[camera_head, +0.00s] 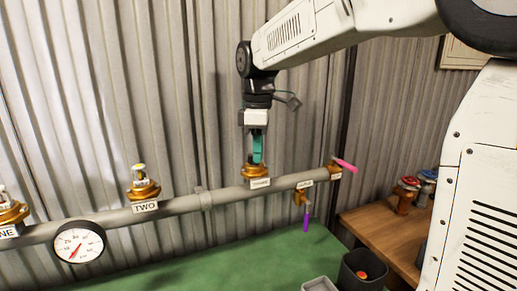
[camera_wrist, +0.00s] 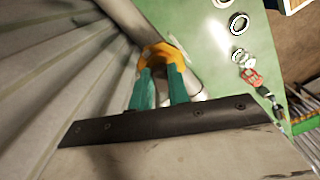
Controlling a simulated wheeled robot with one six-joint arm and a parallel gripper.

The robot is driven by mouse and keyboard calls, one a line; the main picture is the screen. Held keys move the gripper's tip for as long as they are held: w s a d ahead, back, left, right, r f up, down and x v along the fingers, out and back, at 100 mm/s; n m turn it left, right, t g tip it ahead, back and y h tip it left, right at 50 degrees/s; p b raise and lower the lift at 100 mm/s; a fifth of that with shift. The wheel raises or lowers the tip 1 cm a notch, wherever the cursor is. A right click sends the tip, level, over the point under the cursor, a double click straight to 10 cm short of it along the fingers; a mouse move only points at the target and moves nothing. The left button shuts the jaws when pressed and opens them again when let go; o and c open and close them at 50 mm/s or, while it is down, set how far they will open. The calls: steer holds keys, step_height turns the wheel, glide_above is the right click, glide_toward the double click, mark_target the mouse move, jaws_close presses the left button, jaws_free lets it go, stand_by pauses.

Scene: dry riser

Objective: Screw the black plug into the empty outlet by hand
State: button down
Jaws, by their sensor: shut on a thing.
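My gripper (camera_head: 257,160) points straight down at the brass outlet (camera_head: 256,171) on the grey pipe, the one right of the outlet labelled TWO. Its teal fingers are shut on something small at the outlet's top. I take this to be the black plug, but no black surface shows between the fingers. In the wrist view the fingertips (camera_wrist: 161,74) stand slightly apart at the brass outlet (camera_wrist: 155,52). I cannot tell whether the plug is seated in the thread.
The outlet TWO (camera_head: 144,188) and a pressure gauge (camera_head: 78,242) are to the left. Pink (camera_head: 346,165) and purple (camera_head: 306,217) handles are to the right. A dark bin (camera_head: 362,272) and grey tray (camera_head: 319,285) stand on the green surface. Corrugated wall is close behind.

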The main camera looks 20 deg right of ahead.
steer(key=shift+r+m, duration=0.1)
steer(key=shift+m, duration=0.2)
steer(key=m, duration=0.5)
steer(key=shift+s+a, duration=0.15)
steer(key=shift+m, duration=0.3)
steer(key=m, duration=0.5)
steer(key=shift+a, duration=0.2)
steer(key=c, duration=1.1)
jaws_free()
steer(key=shift+s, duration=0.1)
